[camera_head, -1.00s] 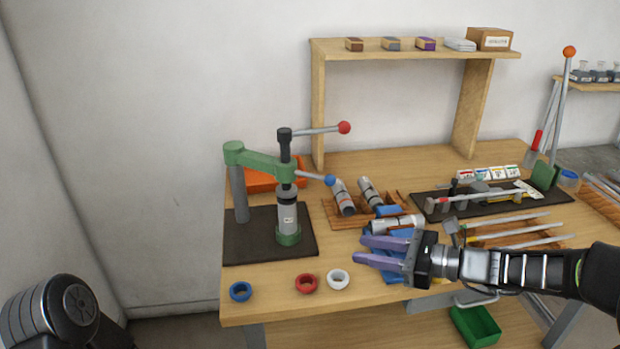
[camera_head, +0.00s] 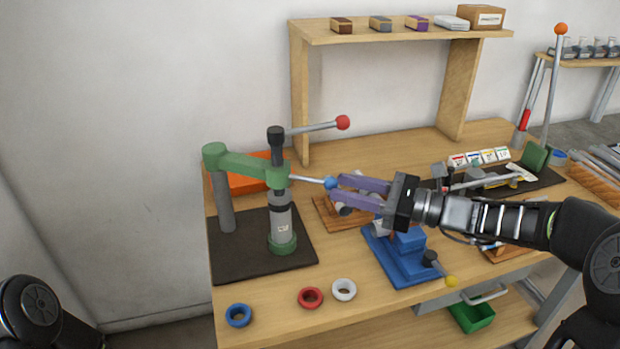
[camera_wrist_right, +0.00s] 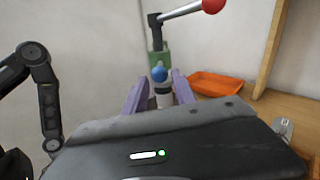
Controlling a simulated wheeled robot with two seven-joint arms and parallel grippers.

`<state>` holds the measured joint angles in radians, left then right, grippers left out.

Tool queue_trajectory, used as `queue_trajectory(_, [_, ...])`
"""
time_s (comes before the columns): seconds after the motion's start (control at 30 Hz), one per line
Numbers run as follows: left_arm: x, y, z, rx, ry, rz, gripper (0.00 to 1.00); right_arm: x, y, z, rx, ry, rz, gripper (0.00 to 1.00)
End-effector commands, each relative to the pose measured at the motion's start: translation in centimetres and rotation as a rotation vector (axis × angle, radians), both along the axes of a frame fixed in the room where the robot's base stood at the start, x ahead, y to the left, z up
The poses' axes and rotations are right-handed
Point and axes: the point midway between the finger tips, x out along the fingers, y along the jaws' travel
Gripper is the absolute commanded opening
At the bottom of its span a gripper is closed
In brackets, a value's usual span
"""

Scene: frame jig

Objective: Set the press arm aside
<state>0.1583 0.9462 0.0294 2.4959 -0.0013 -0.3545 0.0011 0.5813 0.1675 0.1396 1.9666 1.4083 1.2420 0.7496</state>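The press has a green arm (camera_head: 240,166) reaching from a grey post to a dark column standing on a black mat (camera_head: 245,262). A thin rod with a blue knob (camera_head: 330,183) sticks out to the right from the green arm's end. A second lever with a red knob (camera_head: 343,122) points right from the column top. My right gripper (camera_head: 335,190) is open, its purple fingers at the blue knob. In the right wrist view the blue knob (camera_wrist_right: 159,74) appears between the spread fingers (camera_wrist_right: 160,92); contact cannot be told. My left gripper is out of view.
A blue fixture (camera_head: 388,262) with a yellow-tipped handle lies below my right gripper. Blue, red and white rings (camera_head: 343,289) lie along the front edge. An orange tray (camera_head: 248,184) is behind the press. A wooden shelf (camera_head: 390,35) stands at the back.

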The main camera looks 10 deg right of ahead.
Motion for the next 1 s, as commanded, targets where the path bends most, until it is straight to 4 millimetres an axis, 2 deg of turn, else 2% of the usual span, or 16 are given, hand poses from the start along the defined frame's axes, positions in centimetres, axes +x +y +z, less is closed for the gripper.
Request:
queue_trajectory(0.17, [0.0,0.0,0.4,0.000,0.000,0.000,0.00,0.8,1.2,0.1,0.001,0.000,0.002,0.33])
queue_trajectory(0.43, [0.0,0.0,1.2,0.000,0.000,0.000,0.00,3.2,4.7,0.2,0.002,0.001,0.004,0.33])
queue_trajectory(0.6, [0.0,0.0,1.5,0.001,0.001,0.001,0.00,4.2,6.0,0.1,0.001,0.000,0.001,0.33])
queue_trajectory(0.9, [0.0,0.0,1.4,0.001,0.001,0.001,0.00,4.4,6.3,0.0,0.000,0.000,0.000,0.33])
queue_trajectory(1.0, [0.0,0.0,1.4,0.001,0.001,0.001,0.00,4.4,6.3,0.0,0.000,0.000,0.000,0.26])
